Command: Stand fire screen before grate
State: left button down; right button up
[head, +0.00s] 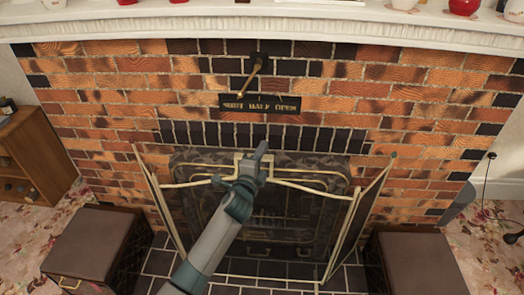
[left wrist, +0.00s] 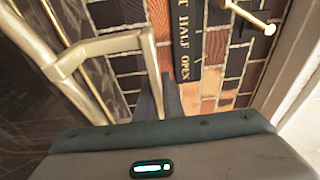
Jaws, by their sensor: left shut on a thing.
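The fire screen (head: 357,215) has a gold frame, a see-through dark middle panel and two angled side panels. It is upright in front of the grate (head: 325,177), which shows through the mesh. My left gripper (head: 261,152) is shut on the gold handle at the screen's top middle. In the left wrist view the gold handle of the fire screen (left wrist: 110,45) runs down to the dark finger of my left gripper (left wrist: 160,95). My arm hides part of the middle panel. I cannot tell whether the screen's feet touch the hearth. My right gripper is out of view.
A brown box seat (head: 95,245) stands at left and another (head: 415,260) at right, close to the side panels. The tiled hearth (head: 240,268) lies below. A brass lever (head: 252,78) and a lettered plate (head: 260,104) are on the brick wall above.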

pick_arm(q)
jog(key=shift+r, duration=0.35)
dwell(0.4)
jog(key=c, duration=1.8)
grip_release()
jog(key=shift+s, duration=0.1)
jog(key=shift+o, duration=0.3)
jog(key=shift+f, duration=0.45)
jog(key=shift+o, duration=1.3)
jog(key=shift+r, duration=0.1)
jog(key=shift+s+r, duration=0.1)
jog(key=shift+s+p, duration=0.15)
jog(key=shift+p, duration=0.15)
